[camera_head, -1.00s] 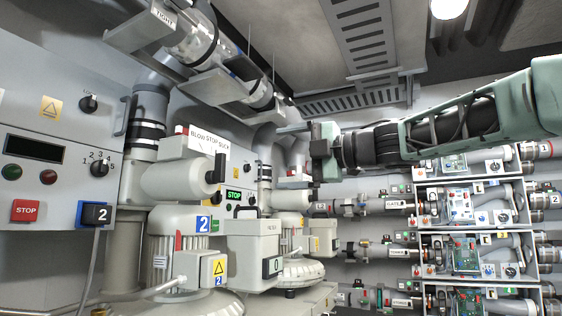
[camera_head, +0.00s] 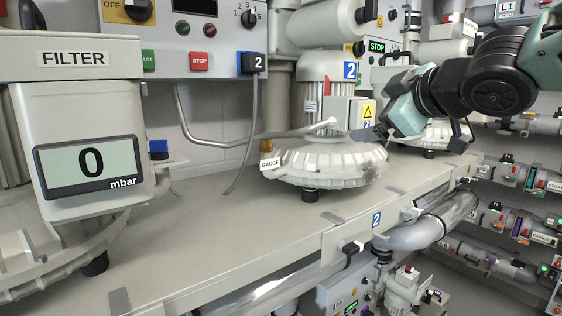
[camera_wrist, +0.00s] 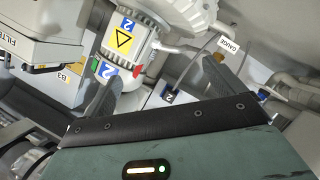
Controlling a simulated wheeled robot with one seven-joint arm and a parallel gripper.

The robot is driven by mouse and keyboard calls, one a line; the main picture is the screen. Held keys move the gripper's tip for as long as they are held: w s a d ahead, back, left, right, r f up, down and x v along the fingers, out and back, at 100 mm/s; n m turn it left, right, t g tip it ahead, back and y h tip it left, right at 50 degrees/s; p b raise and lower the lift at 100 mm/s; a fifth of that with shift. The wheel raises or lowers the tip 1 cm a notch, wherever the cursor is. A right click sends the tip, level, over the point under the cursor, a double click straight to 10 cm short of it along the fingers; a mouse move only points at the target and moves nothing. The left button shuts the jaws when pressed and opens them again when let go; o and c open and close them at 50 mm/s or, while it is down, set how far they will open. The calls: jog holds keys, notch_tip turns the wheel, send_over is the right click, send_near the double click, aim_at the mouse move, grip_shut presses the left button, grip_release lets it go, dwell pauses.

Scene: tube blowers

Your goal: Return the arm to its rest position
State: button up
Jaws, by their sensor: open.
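My arm reaches in from the right edge of the head view, bent, with its black wrist joint (camera_head: 497,88) near the picture's right side. My gripper (camera_head: 372,136) is angled down and left, close in the picture to the blower marked 2 (camera_head: 325,165). I cannot tell whether it touches the blower. In the wrist view my gripper (camera_wrist: 172,82) shows two dark fingers spread apart with nothing between them. Beyond them are the blower's motor with a yellow warning label (camera_wrist: 126,42) and the GAUGE tag (camera_wrist: 228,46).
A control panel (camera_head: 205,55) with STOP buttons is behind. A clear pipe (camera_head: 450,215) runs along the bench's front edge. Racks of pipes (camera_head: 520,175) line the right.

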jog(key=s+a+f+m+g+h, duration=0.15)
jog(key=s+f+g, duration=0.25)
jog(key=s+f, duration=0.45)
jog(key=s+a+f+m+g+h, duration=0.1)
jog(key=s+a+f+m+g, duration=0.3)
jog(key=f, duration=0.8)
jog(key=s+d+f+g+h, duration=0.1)
jog(key=s+f, duration=0.3)
jog(key=s, duration=0.5)
jog(key=s+d+f+g+h, duration=0.1)
jog(key=s+f+g, duration=0.3)
jog(key=s, duration=0.4)
jog(key=shift+s+f+b, duration=0.35)
jog(key=shift+f+b, duration=0.1)
jog(key=shift+f, duration=0.25)
jog(key=shift+w+n, duration=0.1)
jog(key=shift+n, duration=0.15)
